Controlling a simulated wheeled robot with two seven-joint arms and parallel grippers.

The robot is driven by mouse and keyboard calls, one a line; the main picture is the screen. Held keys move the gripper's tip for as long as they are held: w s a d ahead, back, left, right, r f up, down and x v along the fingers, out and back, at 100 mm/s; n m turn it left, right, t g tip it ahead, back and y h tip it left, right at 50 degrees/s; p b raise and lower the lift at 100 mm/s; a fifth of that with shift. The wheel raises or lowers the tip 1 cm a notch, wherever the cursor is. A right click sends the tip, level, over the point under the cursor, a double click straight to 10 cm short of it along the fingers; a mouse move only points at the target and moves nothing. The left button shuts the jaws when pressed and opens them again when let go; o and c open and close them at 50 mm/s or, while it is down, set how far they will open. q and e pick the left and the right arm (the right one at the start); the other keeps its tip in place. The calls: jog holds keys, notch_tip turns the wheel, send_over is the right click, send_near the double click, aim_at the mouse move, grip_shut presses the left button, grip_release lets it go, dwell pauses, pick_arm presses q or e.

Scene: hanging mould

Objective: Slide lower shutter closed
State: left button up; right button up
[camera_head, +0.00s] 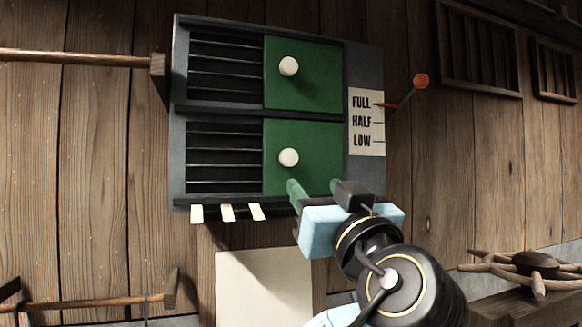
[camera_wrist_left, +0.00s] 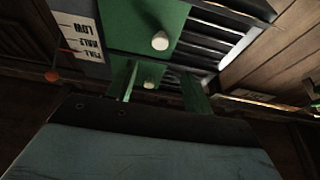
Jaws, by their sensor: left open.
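The lower shutter (camera_head: 305,140) is a green panel with a white knob (camera_head: 288,157), on the right half of its opening in the grey frame. Dark slats (camera_head: 222,155) show uncovered to its left. In the left wrist view, which is upside down, the lower shutter (camera_wrist_left: 135,25) is at the top with its knob (camera_wrist_left: 160,41). My left gripper (camera_head: 316,187) is open, its two green fingers apart, just below and right of the lower knob.
The upper shutter (camera_head: 315,75) also sits right, with its own knob (camera_head: 289,66). A FULL/HALF/LOW label (camera_head: 366,122) and an orange-tipped lever (camera_head: 421,81) are at the frame's right. Three cream tabs (camera_head: 227,213) hang below. A mallet-like tool (camera_head: 80,57) reaches the left edge.

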aim_at(290, 158)
pick_arm(q)
jog(key=p+x, duration=0.5)
jog(key=x, duration=0.7)
jog(key=shift+w+a+r+p, duration=0.1)
jog(key=shift+r+p, duration=0.15)
jog(key=shift+p, duration=0.05)
jog(key=shift+w+a, duration=0.15)
jog(key=shift+w, duration=0.3)
grip_shut()
